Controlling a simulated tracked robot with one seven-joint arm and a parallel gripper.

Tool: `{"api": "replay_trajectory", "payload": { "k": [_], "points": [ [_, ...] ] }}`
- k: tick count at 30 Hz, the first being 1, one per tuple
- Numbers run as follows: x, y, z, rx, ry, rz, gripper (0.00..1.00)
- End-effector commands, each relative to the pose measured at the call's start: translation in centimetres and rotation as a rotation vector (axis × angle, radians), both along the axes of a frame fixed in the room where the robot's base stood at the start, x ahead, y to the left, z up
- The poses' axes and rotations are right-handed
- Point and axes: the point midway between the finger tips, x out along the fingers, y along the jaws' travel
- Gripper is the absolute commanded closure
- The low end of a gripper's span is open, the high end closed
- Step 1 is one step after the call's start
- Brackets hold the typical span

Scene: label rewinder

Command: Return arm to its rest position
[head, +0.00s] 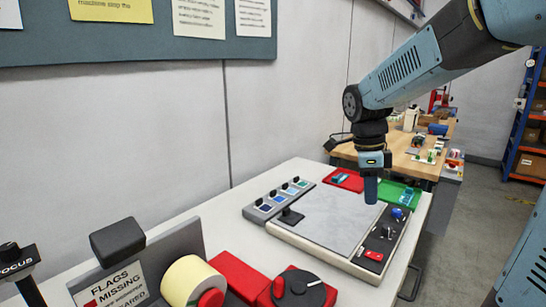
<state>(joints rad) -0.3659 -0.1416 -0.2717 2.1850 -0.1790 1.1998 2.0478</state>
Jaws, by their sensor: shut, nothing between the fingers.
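My arm reaches in from the upper right in the head view. My gripper (371,190) points straight down and is shut, with nothing in it.
A label roll (190,281) and a red unit with a black dial (298,290) stand at the front. A red tray (345,180) and green tray (402,194) lie behind the panel. A wooden bench (395,158) stands beyond. Grey floor is clear at right.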

Motion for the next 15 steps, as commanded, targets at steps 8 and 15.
{"api": "replay_trajectory", "payload": {
  "k": [8,15],
  "points": [
    [-3.8,-0.5,2.0,0.088,-0.096,0.481,1.00],
    [-6.9,-0.5,3.3,0.073,-0.188,0.903,1.00]
  ]
}}
